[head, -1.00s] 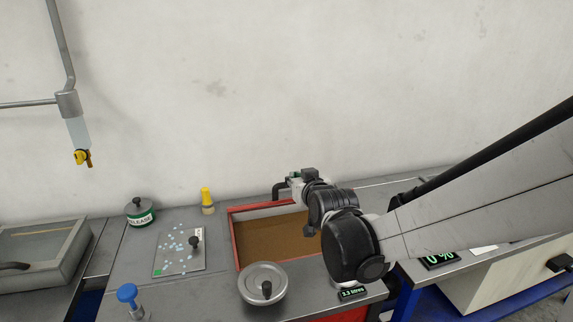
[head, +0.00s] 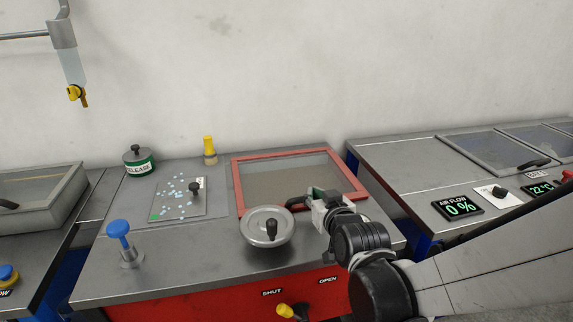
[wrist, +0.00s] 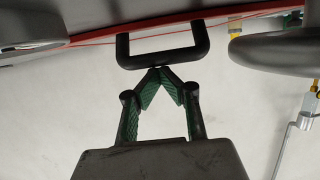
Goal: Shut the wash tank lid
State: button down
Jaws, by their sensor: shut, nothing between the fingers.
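The wash tank lid (head: 300,178) is a red-framed, see-through panel lying down over the tank in the bench; it looks flat, though a small gap at its front edge cannot be ruled out. Its black handle (head: 296,202) is at the front edge, partly hidden by my gripper (head: 314,196). In the wrist view the handle (wrist: 162,61) is a dark U-shaped bar below the red lid edge (wrist: 230,18). My gripper (wrist: 162,72) is shut and empty, its green-padded fingertips meeting right at the handle bar. I cannot tell whether they touch it.
A round handwheel (head: 267,229) stands close left of my gripper. A plate with blue bits (head: 180,199), a blue-knobbed post (head: 119,235), a green RELEASE pot (head: 138,163) and a yellow-topped bottle (head: 209,152) are further left. A yellow lever (head: 286,311) sticks out in front.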

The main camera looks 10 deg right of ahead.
jog(key=shift+r, duration=0.15)
notch_tip(320, 180, up, 4)
jog(key=s+p, duration=0.1)
jog(key=p, duration=0.3)
jog(key=s+f, duration=0.1)
jog(key=s, duration=0.1)
jog(key=s+f+b, duration=0.1)
jog(key=s+f, duration=0.1)
jog(key=s, duration=0.1)
jog(key=s+f, duration=0.2)
jog(key=s, duration=0.1)
jog(key=shift+s+d+f, duration=0.1)
jog(key=shift+d, duration=0.3)
jog(key=shift+s+d+r+g+p, duration=0.15)
jog(key=shift+r+g+p, duration=0.65)
jog(key=shift+r, duration=0.2)
jog(key=s+d+r+m+g+h+p, duration=0.1)
jog(key=s+r+g+p, duration=0.4)
jog(key=s+r, duration=0.5)
jog(key=shift+s+d+r+g+p, duration=0.3)
jog(key=shift+s+d+g, duration=0.3)
jog(key=shift+s+d, duration=0.35)
